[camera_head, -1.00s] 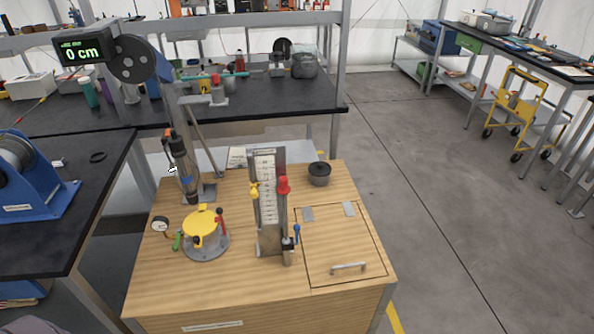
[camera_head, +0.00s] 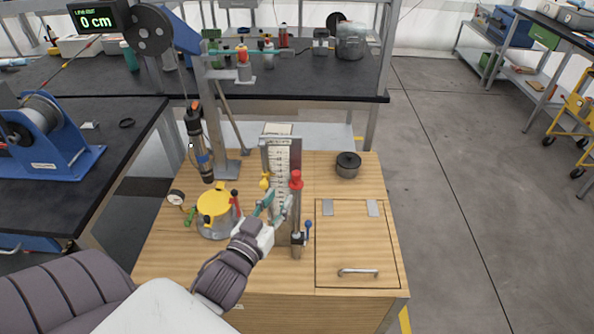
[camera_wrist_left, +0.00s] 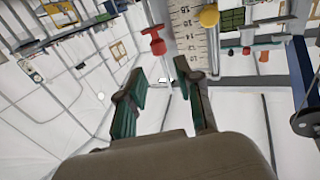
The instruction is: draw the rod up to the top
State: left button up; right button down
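The rod (camera_head: 297,217) stands upright beside the white graduated scale (camera_head: 281,160) on the wooden cabinet, with a red knob (camera_head: 296,180) at its upper end. The red knob (camera_wrist_left: 157,43) and scale (camera_wrist_left: 190,30) also show in the left wrist view. A yellow knob (camera_head: 265,181) is at the scale's left side. My left gripper (camera_head: 276,206) is in front of the scale's lower part, just left of the rod. In the left wrist view its green-padded fingers (camera_wrist_left: 170,98) are apart, with nothing held between them. My right gripper is out of view.
A yellow-lidded pot (camera_head: 214,203) with a gauge (camera_head: 176,197) stands left of the scale. A blue-handled lever (camera_head: 308,229) is close by the rod's base. A dark round pot (camera_head: 347,165) is behind right. The cabinet's hatch (camera_head: 356,260) is clear.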

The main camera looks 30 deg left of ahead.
aim_at(294, 177)
pick_arm(q)
jog(key=w, duration=0.3)
jog(key=w+a+p, duration=0.1)
jog(key=w, duration=0.5)
jog(key=shift+w+a+p, duration=0.25)
jog(key=shift+w+p, duration=0.1)
jog(key=shift+w, duration=0.05)
jog(key=shift+c, duration=0.4)
grip_shut()
